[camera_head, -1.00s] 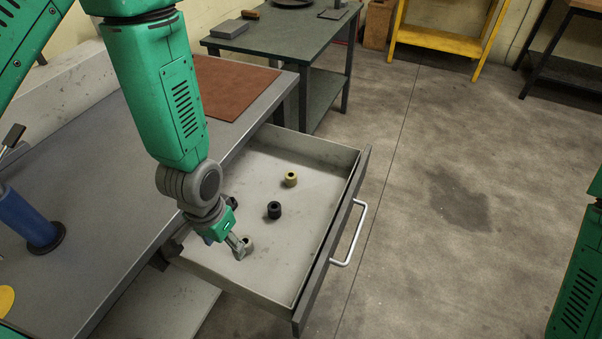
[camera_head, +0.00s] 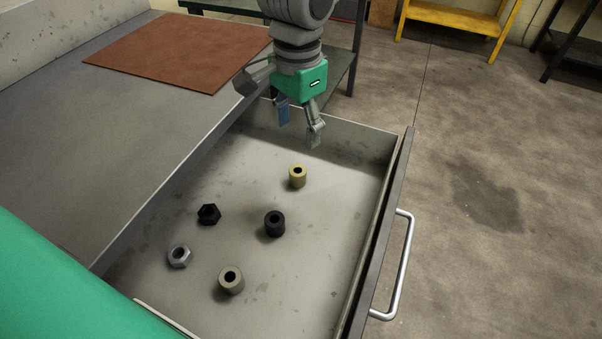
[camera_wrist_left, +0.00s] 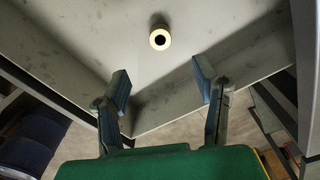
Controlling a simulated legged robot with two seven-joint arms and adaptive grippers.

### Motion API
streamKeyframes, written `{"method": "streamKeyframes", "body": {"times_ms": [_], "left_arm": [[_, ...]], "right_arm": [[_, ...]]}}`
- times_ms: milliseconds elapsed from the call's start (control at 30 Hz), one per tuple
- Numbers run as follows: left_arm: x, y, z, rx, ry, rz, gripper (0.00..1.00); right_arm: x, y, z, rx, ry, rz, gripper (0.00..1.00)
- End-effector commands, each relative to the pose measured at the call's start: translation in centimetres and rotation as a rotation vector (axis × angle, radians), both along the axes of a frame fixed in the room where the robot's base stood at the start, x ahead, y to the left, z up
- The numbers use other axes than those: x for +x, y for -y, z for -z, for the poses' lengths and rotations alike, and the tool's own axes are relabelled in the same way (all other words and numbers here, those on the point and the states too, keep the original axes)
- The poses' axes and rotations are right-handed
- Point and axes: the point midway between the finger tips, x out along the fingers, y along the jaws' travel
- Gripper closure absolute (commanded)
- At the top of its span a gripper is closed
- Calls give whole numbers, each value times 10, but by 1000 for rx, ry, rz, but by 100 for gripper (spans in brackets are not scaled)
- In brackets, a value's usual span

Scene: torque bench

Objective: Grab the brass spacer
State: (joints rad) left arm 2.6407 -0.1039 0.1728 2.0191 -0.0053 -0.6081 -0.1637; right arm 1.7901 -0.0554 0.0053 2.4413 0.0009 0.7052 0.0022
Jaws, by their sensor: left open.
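The brass spacer (camera_head: 298,176) is a short yellowish cylinder with a dark hole, standing upright in the open drawer (camera_head: 335,232) toward its far end. My left gripper (camera_head: 298,128) is open and empty above the far part of the drawer, beyond and above the spacer in the head view. In the left wrist view the brass spacer (camera_wrist_left: 160,38) lies ahead of the open fingers (camera_wrist_left: 164,88), roughly centred between them and apart from them. My right gripper is not in view.
In the drawer are a black spacer (camera_head: 275,223), a grey spacer (camera_head: 231,280), a black nut (camera_head: 209,214) and a silver nut (camera_head: 179,256). The drawer walls and the bench edge border them. A metal handle (camera_head: 400,265) is on the drawer front.

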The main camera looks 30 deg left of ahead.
Motion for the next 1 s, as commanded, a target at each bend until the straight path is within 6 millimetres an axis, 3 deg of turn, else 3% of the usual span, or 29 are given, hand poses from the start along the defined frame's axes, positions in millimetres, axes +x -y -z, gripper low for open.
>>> {"method": "streamKeyframes", "body": {"times_ms": [100,300,567,900,1000], "left_arm": [[0,-1,30,-1,-7,0,45],[0,-8,67,-11,-7,-2,45],[1,-8,82,-12,-3,-2,45],[3,-4,128,-7,-5,-1,45],[3,-6,131,-10,-3,-2,45]], "right_arm": [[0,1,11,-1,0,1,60],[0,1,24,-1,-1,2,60],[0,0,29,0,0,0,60],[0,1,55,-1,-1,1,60],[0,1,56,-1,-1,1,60]]}}
